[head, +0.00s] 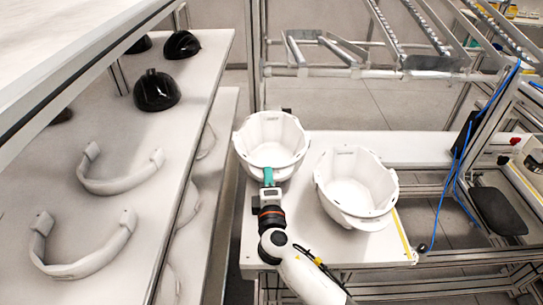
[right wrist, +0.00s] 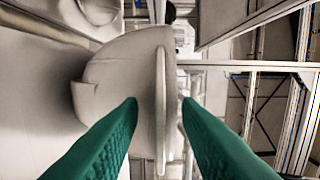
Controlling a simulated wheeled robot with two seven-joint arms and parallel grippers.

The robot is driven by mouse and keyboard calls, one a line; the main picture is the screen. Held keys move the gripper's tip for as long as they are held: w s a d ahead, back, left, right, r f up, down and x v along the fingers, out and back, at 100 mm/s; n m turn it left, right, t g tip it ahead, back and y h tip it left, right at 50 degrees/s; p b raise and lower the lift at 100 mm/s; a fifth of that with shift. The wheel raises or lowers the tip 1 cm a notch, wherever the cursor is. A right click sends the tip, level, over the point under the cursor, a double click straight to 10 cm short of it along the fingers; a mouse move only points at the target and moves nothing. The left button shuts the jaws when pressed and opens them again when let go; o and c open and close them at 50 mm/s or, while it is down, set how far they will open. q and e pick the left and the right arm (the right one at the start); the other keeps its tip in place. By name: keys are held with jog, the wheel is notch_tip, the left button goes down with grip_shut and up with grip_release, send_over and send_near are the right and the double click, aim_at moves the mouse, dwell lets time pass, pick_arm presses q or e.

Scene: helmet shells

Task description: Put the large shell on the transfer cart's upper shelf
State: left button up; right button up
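Two white helmet shells lie hollow side up at the white table (head: 375,253) in the head view. The left shell (head: 271,135) is at the table's left edge; the right shell (head: 356,188) is nearer and looks slightly bigger. I cannot tell surely which is the large one. My right gripper (head: 268,176) is at the near brim of the left shell. In the right wrist view its green fingers (right wrist: 160,100) stand apart, with a shell's brim (right wrist: 160,95) between them. I cannot see clear contact. My left gripper is out of view.
On the left, a white shelf rack (head: 110,155) holds black helmets (head: 157,91) and pale curved bands (head: 85,245). A metal frame with roller rails (head: 405,30) stands at the back. Blue cables (head: 460,165) hang on the right. The table behind the right shell is bare.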

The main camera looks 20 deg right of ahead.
grip_shut()
dwell(1.3)
